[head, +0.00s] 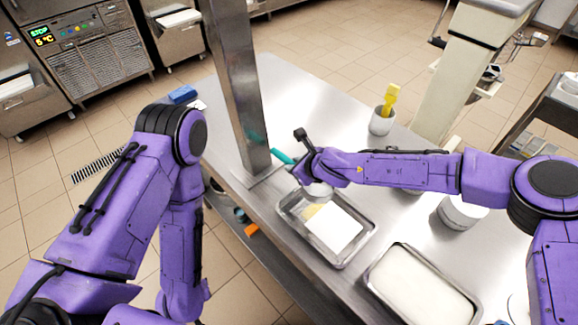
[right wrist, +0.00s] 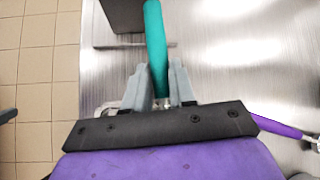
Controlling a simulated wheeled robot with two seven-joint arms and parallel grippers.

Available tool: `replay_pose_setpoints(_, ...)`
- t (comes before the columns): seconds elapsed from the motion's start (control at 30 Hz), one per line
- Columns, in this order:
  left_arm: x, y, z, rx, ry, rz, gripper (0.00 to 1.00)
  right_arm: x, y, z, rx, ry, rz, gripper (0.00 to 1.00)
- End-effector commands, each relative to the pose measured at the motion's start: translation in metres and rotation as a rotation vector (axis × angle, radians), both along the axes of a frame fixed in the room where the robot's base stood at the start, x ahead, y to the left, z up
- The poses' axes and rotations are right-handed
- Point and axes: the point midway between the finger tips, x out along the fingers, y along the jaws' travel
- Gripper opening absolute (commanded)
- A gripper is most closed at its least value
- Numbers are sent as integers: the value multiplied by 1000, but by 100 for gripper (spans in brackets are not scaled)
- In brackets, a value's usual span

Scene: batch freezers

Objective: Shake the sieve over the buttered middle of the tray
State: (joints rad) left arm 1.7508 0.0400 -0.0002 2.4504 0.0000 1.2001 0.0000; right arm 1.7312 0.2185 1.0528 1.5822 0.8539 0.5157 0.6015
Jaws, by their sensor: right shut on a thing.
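My right gripper (head: 302,170) is shut on the teal handle (head: 281,157) of the sieve; the right wrist view shows the handle (right wrist: 155,45) between its grey fingers (right wrist: 159,85). A pale round part (head: 318,190), seemingly the sieve's bowl, shows just below the gripper over the tray's far side; its contents cannot be seen. The metal tray (head: 351,259) lies on the steel table, with a white sheet (head: 335,229) in it and a yellow patch (head: 312,210) at the sheet's far left edge. My left arm hangs at the left; its gripper is not visible.
A steel post (head: 240,90) stands close left of the sieve handle. A second tray with white contents (head: 418,285) lies nearer right. A pot with a yellow brush (head: 389,97) and a white tub (head: 462,212) stand farther right. A blue item (head: 182,94) lies at the far left.

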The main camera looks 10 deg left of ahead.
Motion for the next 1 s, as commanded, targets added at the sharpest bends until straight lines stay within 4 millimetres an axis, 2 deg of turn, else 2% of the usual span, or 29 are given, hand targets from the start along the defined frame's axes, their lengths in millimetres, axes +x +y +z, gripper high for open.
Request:
replay_pose_setpoints(0.13,0,0,-21,-1,1,0,52,-19,13,-7,2,0,8,0)
replay_pose_setpoints(0.27,0,0,-24,-1,1,0,52,-29,20,-3,1,-1,5,0)
replay_pose_setpoints(0.37,0,0,-14,-1,1,0,52,-23,16,2,0,1,1,0)
replay_pose_setpoints(0.53,0,0,3,0,0,0,52,-1,1,4,0,1,1,0)
replay_pose_setpoints(0.67,0,0,-17,0,0,0,52,-15,10,-7,1,0,8,0)
replay_pose_setpoints(0.77,0,0,-24,-1,1,0,52,-27,19,-5,1,0,7,0)
replay_pose_setpoints(0.87,0,0,-21,-1,1,0,52,-28,19,0,1,-1,3,0)
replay_pose_setpoints(1.0,0,0,-4,-1,1,0,52,-12,7,4,0,2,-2,0)
